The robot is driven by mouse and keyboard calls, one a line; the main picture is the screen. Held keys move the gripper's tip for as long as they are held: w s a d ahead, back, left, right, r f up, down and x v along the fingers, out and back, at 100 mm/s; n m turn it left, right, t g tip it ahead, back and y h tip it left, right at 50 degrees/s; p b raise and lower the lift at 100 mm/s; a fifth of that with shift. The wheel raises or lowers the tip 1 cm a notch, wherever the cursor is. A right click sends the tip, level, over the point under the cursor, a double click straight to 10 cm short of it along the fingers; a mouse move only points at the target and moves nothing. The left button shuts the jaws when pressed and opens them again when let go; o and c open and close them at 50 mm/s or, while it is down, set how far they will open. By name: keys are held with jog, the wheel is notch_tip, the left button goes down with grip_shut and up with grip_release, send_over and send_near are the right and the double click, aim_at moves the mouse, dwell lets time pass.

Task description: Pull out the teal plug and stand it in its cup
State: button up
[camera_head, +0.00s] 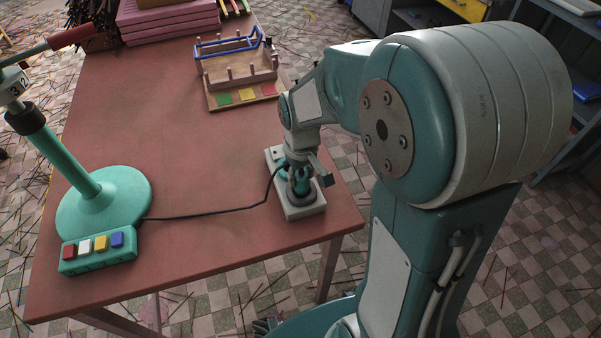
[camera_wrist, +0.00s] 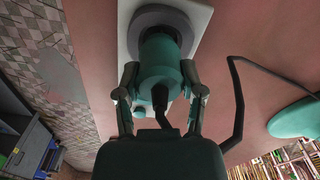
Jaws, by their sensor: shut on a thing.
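The teal plug (camera_wrist: 160,62) is between the two fingers of my gripper (camera_wrist: 158,82) in the wrist view, with a finger on each side of its body. Its far end meets a grey round ring (camera_wrist: 170,16) on a pale plate (camera_wrist: 198,17). In the head view the plug (camera_head: 300,184) stands upright on the same pale block (camera_head: 300,213) near the table's right edge, with my gripper (camera_head: 300,170) over it. A black cable (camera_head: 215,211) runs from the plug. I cannot make out its cup for certain; my gripper hides part of the block.
A teal stand (camera_head: 104,200) with a button box (camera_head: 98,251) is at the left on the red table (camera_head: 190,258). A wooden rack (camera_head: 240,70) with coloured squares and a pink stack (camera_head: 168,20) are at the back. The middle of the table is clear apart from the cable.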

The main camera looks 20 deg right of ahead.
aim_at(301, 172)
jog(key=shift+f, duration=0.85)
jog(key=o, duration=1.2)
jog(key=shift+r, duration=0.1)
notch_tip(301, 172, up, 12)
jog(key=shift+f, duration=0.15)
